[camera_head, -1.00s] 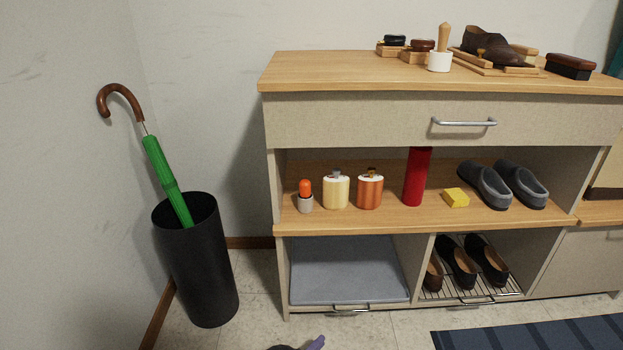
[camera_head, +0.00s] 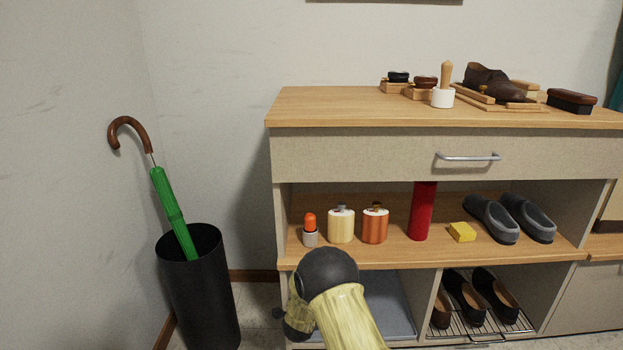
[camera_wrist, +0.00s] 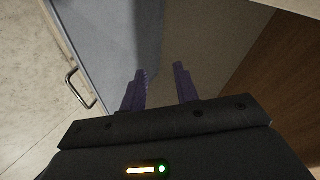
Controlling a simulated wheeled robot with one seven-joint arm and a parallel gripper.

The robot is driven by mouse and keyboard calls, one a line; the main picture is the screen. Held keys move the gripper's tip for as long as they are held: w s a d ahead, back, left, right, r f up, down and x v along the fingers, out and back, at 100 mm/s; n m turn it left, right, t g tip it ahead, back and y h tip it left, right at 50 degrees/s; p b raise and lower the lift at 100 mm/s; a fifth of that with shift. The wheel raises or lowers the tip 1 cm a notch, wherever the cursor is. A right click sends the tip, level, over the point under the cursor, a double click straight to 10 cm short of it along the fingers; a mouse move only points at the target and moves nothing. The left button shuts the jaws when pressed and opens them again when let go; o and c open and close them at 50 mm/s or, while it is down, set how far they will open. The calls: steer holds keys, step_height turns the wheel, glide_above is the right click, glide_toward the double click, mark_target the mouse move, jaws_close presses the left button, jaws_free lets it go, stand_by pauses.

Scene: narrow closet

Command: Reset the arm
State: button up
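My gripper (camera_wrist: 161,90) shows in the wrist view with its two purple fingers apart and nothing between them. It is near the lower part of the cabinet, with the grey-blue panel (camera_wrist: 108,35) and a metal handle (camera_wrist: 80,90) to its left. In the head view, my arm rises at the bottom centre in front of the lower left compartment, and my fingers are hidden there.
The shoe cabinet (camera_head: 345,155) holds bottles, a red can (camera_head: 422,212), a yellow block (camera_head: 462,232) and grey clogs (camera_head: 490,219). Dark shoes sit on a wire rack (camera_head: 480,325). A black bin (camera_head: 198,290) with a green umbrella (camera_head: 172,212) stands left.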

steer(key=s+d+r+n+g+y, duration=0.25)
steer(key=s+d+r+n, duration=0.3)
steer(key=s+r, duration=0.35)
steer(key=s+d+r+n+g+y, duration=0.1)
steer(key=s+d+r+n+g, duration=0.25)
steer(key=s+r+n, duration=0.45)
steer(key=s+d+n+g, duration=0.1)
steer(key=s+d, duration=0.2)
steer(key=s, duration=0.6)
steer(key=s+d+n+g, duration=0.1)
steer(key=s+d+g, duration=0.1)
steer(key=s, duration=0.6)
steer(key=w+r+p+v, duration=0.1)
steer(key=w+p+v, duration=0.3)
steer(key=p+v, duration=1.4)
steer(key=w+a+r+p+v, duration=0.1)
steer(key=w+p+v, duration=0.3)
steer(key=p+v, duration=1.5)
steer(key=w+a+r+p+v, duration=0.1)
steer(key=w+p+v, duration=0.3)
steer(key=p+v, duration=1.5)
steer(key=shift+a+r+p, duration=0.15)
steer(key=shift+r+p, duration=0.1)
steer(key=shift+p, duration=0.6)
steer(key=shift+n+h, duration=0.25)
